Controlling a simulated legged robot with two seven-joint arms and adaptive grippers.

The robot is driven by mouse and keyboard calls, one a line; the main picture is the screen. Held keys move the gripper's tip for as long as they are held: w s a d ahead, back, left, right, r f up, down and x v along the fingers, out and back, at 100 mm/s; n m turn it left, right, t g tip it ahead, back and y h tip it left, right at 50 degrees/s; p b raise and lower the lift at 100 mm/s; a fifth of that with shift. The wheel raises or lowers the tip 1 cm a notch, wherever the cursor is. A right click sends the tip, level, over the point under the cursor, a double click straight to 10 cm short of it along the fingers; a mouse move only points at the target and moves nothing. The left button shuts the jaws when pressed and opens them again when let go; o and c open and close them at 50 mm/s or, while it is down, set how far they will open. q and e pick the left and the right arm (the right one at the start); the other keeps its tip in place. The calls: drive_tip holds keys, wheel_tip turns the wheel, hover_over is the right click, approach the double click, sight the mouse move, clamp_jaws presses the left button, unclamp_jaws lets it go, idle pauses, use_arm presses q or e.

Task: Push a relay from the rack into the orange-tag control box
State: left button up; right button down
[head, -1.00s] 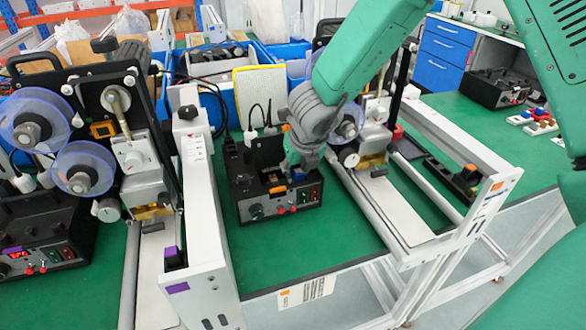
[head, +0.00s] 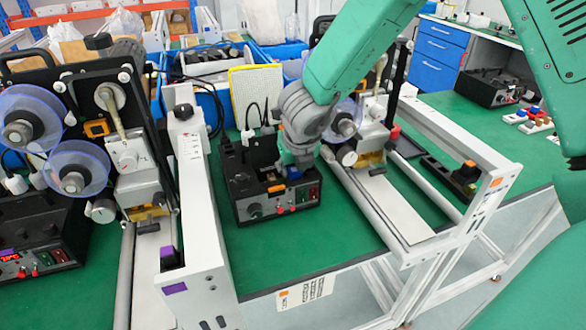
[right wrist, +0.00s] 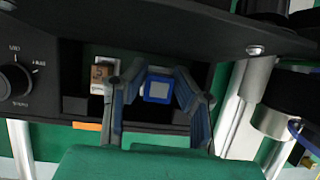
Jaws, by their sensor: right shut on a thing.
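The orange-tag control box (head: 243,207) is a black box on the green table, with knobs and red buttons on its front and an orange tag (head: 277,189). My right gripper (head: 295,166) points down over its right part. In the right wrist view my fingers (right wrist: 158,92) are shut on a blue relay (right wrist: 158,87) with a pale top, at the box's opening. I cannot tell whether the relay is seated. A beige and brown part (right wrist: 103,75) sits to its left in the opening. The relay rack (head: 535,120) with red, blue and white pieces is on the right-hand table.
A white frame with a purple tag (head: 167,252) stands left of the box. A reel machine (head: 125,150) and another black control box (head: 45,235) are further left. White rails (head: 385,205) run to the right. Blue bins (head: 215,75) stand behind. Green table is bare in front.

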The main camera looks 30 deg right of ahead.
drive_tip(key=shift+a, duration=0.1)
drive_tip(key=shift+f, duration=0.1)
idle(0.3)
drive_tip(key=c, duration=1.2)
unclamp_jaws()
drive_tip(key=shift+s+r, duration=0.1)
drive_tip(key=shift+r, duration=0.2)
drive_tip(key=v, duration=1.1)
drive_tip(key=shift+r, duration=0.1)
